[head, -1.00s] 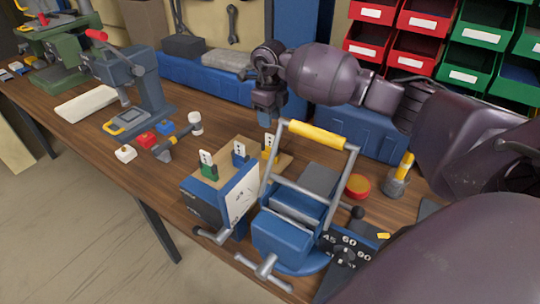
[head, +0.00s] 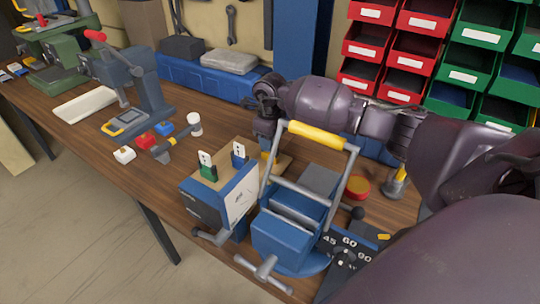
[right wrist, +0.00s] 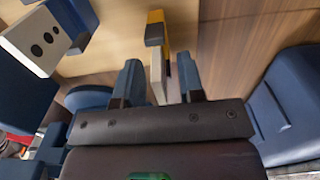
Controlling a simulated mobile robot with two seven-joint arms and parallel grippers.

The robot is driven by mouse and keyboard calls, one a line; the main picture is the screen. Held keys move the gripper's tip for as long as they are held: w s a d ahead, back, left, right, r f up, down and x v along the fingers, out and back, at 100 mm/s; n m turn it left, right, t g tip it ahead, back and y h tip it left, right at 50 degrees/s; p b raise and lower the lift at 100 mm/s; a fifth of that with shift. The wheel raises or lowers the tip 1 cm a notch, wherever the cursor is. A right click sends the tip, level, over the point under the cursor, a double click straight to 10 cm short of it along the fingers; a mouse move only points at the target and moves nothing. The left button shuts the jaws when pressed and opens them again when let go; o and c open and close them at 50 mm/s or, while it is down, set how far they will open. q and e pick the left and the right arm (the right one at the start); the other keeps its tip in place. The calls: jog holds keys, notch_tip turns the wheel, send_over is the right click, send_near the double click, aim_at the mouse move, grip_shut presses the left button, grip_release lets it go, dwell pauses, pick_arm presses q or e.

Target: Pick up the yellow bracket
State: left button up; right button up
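The yellow bracket (right wrist: 155,28) carries a pale plate and shows in the right wrist view over a wooden surface. Its pale plate (right wrist: 157,78) lies between my right gripper's two blue-grey fingers (right wrist: 160,85), with gaps on both sides. The right gripper is open. In the head view my right gripper (head: 264,135) points down behind the wood-topped box (head: 217,180) and hides most of the bracket. My left gripper is not in view.
A green bracket (head: 208,172) and a blue bracket (head: 239,156) stand on the box. A blue vise (head: 285,235) with a yellow-gripped handle (head: 316,135) stands close in front. A red-rimmed yellow tin (head: 358,187) is at the right.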

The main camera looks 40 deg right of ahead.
grip_shut()
jog(key=shift+r, duration=0.1)
